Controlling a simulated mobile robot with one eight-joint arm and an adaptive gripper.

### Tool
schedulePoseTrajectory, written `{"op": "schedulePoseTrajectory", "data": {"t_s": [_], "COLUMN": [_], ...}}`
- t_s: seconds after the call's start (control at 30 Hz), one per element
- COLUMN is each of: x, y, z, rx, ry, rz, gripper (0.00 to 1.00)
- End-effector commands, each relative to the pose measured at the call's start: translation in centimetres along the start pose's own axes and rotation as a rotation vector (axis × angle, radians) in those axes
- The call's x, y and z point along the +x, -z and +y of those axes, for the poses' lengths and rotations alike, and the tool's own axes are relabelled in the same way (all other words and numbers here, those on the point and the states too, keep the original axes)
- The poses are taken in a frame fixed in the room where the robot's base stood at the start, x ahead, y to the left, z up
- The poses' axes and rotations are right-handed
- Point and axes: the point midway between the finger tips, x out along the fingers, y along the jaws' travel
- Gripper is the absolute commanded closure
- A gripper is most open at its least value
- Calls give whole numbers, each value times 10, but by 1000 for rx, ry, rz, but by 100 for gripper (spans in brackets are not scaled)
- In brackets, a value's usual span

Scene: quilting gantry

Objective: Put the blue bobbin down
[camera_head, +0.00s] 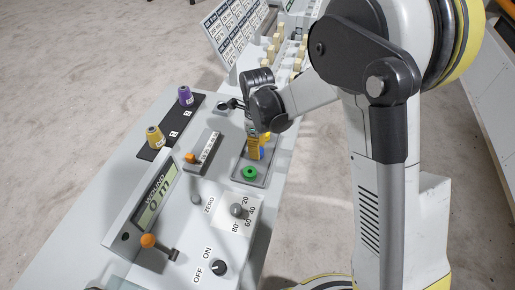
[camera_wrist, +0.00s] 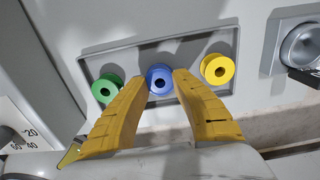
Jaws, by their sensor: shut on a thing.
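The blue bobbin (camera_wrist: 159,79) is between the two yellow fingertips of my gripper (camera_wrist: 163,79) in the wrist view, and the fingers are shut on it. It is over or in a shallow grey tray (camera_wrist: 130,58), between a green bobbin (camera_wrist: 105,88) on the left and a yellow bobbin (camera_wrist: 217,69) on the right. Whether the blue bobbin touches the tray floor is unclear. In the head view my gripper (camera_head: 255,153) points down at the tray (camera_head: 240,175), behind the green bobbin (camera_head: 249,173); the fingers largely hide the blue bobbin.
A dark strip (camera_head: 171,122) holds a purple spool (camera_head: 185,96) and a yellow spool (camera_head: 155,137) at left. A display box (camera_head: 150,200), an orange-knobbed lever (camera_head: 148,241) and dials (camera_head: 220,268) stand nearer. Cream pegs (camera_head: 278,40) stand at the back.

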Motion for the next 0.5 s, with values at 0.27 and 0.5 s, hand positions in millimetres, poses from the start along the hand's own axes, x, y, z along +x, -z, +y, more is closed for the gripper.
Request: {"op": "schedulePoseTrajectory", "data": {"t_s": [0.27,0.5], "x": [2,-1], "y": [0,0], "z": [0,0], "rx": [0,0], "ry": [0,0], "rz": [0,0], "gripper": [49,49]}}
